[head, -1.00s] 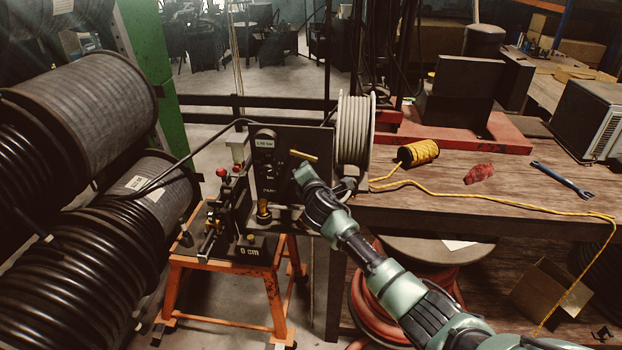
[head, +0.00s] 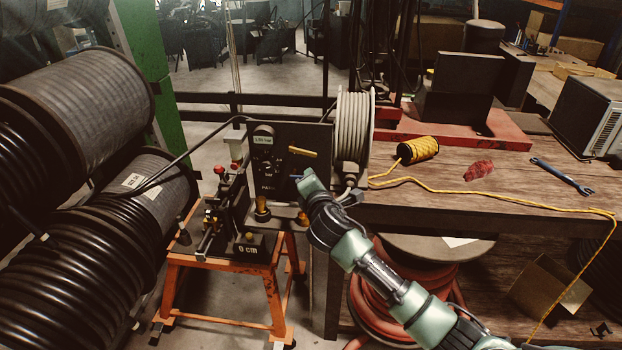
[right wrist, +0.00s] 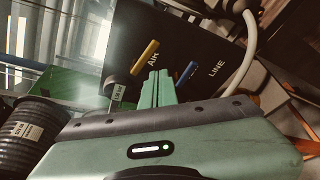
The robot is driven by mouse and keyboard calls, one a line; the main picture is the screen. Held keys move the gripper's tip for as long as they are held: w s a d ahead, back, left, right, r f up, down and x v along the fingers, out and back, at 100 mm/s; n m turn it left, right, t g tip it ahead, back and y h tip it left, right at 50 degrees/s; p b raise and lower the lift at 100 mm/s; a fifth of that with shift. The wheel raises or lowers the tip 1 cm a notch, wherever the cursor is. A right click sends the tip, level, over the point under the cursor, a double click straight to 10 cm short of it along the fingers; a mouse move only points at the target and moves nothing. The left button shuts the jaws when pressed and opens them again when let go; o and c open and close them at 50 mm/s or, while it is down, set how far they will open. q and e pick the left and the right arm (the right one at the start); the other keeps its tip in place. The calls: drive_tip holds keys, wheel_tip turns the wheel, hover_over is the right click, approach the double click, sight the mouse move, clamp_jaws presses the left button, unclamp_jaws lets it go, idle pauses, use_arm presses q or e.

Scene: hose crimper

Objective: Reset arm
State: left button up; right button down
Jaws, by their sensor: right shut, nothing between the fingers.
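My right arm comes in from the lower right of the head view, and its gripper (head: 309,182) is in front of the right side of the crimper's black panel (head: 285,142). In the right wrist view the gripper's green fingers (right wrist: 158,90) are shut and empty. The yellow handle (head: 302,152) sits above the gripper, and in the right wrist view it (right wrist: 145,57) is beside the word AIR. The blue handle (right wrist: 188,72) is just right of the fingertips, near the word LINE. Whether the fingers touch it cannot be told. My left gripper is not in view.
The crimper stands on an orange stand (head: 222,265). A grey hose reel (head: 353,130) is right of the panel. Large black hose drums (head: 80,240) fill the left. The wooden bench (head: 450,205) at right holds yellow rope (head: 418,150), a red rag (head: 479,171) and a wrench (head: 560,177).

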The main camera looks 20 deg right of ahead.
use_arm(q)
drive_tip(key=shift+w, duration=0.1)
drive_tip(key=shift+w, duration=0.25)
